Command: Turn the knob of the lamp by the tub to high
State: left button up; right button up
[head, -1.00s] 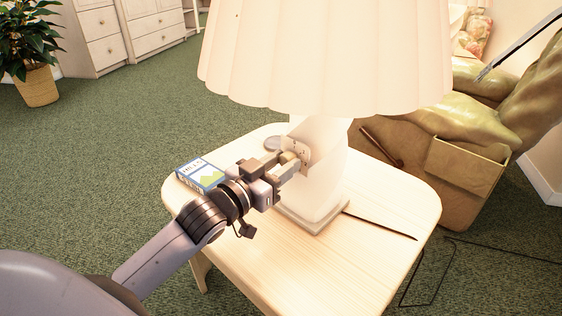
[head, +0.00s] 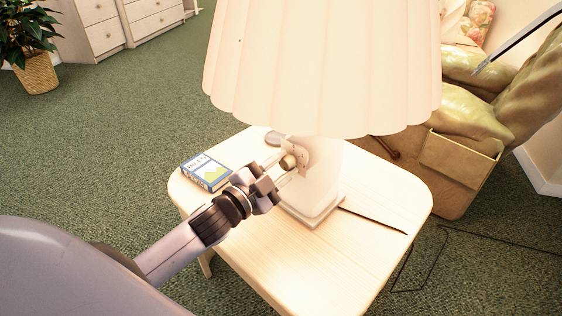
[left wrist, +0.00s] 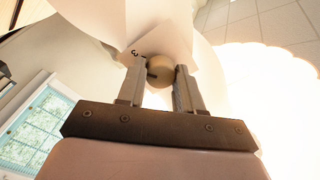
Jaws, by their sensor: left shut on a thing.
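The white lamp (head: 318,185) stands upright on a pale wooden side table, under a wide pleated shade (head: 325,70). Its small round tan knob (head: 288,161) sticks out from a pale dial plate (head: 302,155) on the base. The left wrist view shows the knob (left wrist: 177,71) with a "3" mark beside it and a dark line on its face. My left gripper (head: 285,168) has its fingers on either side of the knob, shut on it. The fingers also show in the left wrist view (left wrist: 160,85). My right gripper is not in view. No tub shows in the head view.
A tan armchair (head: 460,165) stands behind at right. Green carpet (head: 110,150) is open at left.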

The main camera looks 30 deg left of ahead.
pick_arm(q)
jog(key=shift+m, duration=0.5)
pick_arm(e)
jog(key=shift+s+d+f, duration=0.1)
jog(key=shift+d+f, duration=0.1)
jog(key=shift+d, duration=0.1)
pick_arm(q)
jog(key=o, duration=1)
jog(key=shift+o, duration=0.2)
jog(key=shift+s+a+p, duration=0.15)
jog(key=shift+s+p, duration=0.15)
jog(key=shift+s, duration=0.35)
jog(key=shift+p+v, duration=0.3)
jog(key=shift+v, duration=2.6)
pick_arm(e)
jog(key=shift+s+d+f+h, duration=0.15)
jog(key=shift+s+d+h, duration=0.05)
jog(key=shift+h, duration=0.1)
